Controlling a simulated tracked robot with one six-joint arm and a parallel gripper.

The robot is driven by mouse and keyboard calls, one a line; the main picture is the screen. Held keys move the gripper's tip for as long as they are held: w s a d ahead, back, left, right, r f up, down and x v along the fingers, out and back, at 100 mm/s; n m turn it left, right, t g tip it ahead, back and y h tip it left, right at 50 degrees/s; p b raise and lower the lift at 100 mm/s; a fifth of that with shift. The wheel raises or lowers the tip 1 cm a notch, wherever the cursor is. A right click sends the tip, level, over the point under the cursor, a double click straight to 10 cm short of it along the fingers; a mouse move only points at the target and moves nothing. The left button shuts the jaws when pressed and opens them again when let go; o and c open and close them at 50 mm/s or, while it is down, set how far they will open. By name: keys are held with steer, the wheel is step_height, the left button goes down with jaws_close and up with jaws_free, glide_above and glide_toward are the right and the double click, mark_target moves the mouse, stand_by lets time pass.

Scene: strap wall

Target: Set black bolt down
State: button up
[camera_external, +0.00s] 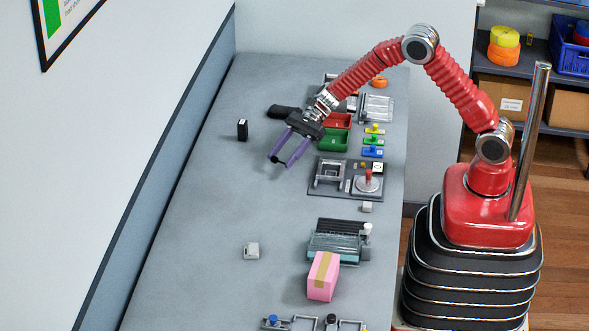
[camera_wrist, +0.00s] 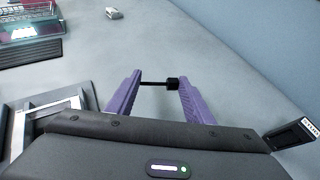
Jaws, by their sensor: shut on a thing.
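My gripper (camera_external: 279,162) has purple fingers and is over the grey bench, to the left of the grey fixture plate. In the wrist view my gripper (camera_wrist: 153,84) is shut on the black bolt (camera_wrist: 172,84), which lies crosswise between the two fingers. Its thin shank runs from the left finger to the thick dark head at the right finger. In the external view the bolt is too small to make out clearly. I cannot tell whether the bolt touches the bench surface.
The bench (camera_external: 205,215) is bare around the fingers. A black upright block (camera_external: 242,130) stands to the left. A grey fixture plate (camera_external: 348,178), a green bin (camera_external: 333,140) and a red bin (camera_external: 337,120) lie to the right.

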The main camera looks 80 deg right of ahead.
mark_target(284, 171)
steer(key=shift+f, duration=1.85)
steer(key=shift+f, duration=0.1)
steer(key=o, duration=1)
steer(key=shift+o, duration=0.2)
steer(key=shift+s+d+r, duration=0.15)
steer(key=shift+d+r, duration=0.15)
steer(key=shift+d, duration=0.1)
steer(key=v, duration=1.1)
steer(key=shift+s, duration=0.1)
